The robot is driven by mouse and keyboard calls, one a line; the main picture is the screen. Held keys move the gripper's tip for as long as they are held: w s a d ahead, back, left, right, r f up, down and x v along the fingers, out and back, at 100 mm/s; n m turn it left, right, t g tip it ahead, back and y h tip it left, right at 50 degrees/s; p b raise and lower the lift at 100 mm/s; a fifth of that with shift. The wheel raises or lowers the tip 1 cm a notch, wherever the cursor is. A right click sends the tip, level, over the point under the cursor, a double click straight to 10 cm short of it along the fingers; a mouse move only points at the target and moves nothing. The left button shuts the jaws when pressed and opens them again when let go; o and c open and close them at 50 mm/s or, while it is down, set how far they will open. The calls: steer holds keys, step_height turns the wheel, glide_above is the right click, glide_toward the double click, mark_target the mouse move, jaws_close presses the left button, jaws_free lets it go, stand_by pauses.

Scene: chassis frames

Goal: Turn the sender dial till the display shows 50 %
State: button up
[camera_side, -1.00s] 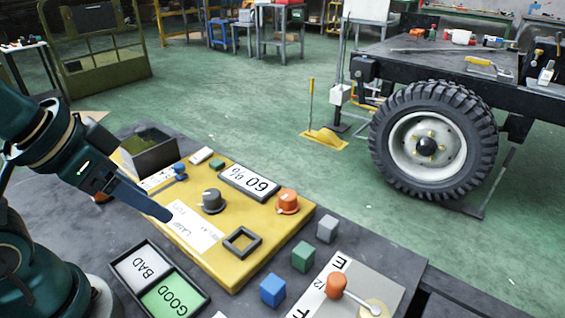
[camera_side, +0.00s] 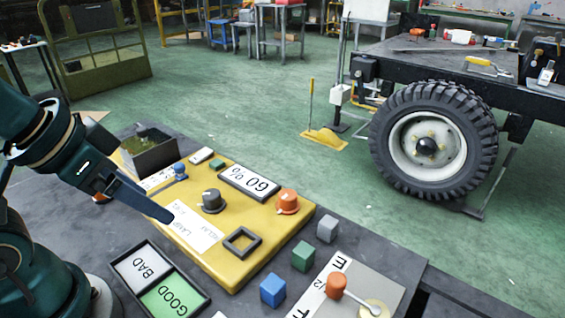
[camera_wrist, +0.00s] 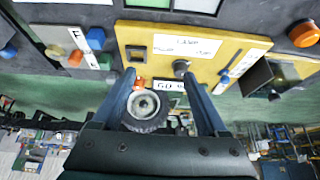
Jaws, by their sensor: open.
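The yellow panel (camera_side: 215,270) lies on the dark table, with a display (camera_side: 249,182) reading 60 %, upside down in the side view. A grey dial (camera_side: 211,200) with a pale mark stands in its middle, and an orange dial (camera_side: 287,201) stands near its right corner. I cannot read which one is marked sender. My gripper (camera_side: 160,212) is open and empty, just left of the grey dial and above the white label. In the wrist view the grey dial (camera_wrist: 181,67) is close to the right fingertip, and the orange dial (camera_wrist: 139,84) is near the left one.
A square dark frame (camera_side: 230,247) and a blue lever (camera_side: 180,170) are on the panel. An open bin (camera_side: 126,153) stands behind. Grey, green and blue cubes (camera_side: 273,290) lie to the right, beside a plate with an orange-knobbed lever (camera_side: 337,285). A BAD/GOOD tray (camera_side: 197,297) is in front.

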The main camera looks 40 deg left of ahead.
steer(key=w+d+r+m+h, duration=0.1)
steer(key=w+d+r+m, duration=0.1)
steer(key=w+r+m, duration=0.25)
steer(key=m+g+h, duration=0.2)
steer(key=m, duration=0.3)
glide_above(286, 194)
steer(key=s+a, duration=0.2)
steer(key=shift+n, duration=0.25)
steer(key=f, duration=1)
steer(key=shift+w+d+f, duration=0.2)
steer(key=shift+w+f, duration=0.05)
steer(key=shift+f, duration=0.4)
steer(key=shift+x, duration=2.35)
steer(key=shift+s, duration=0.1)
jaws_close()
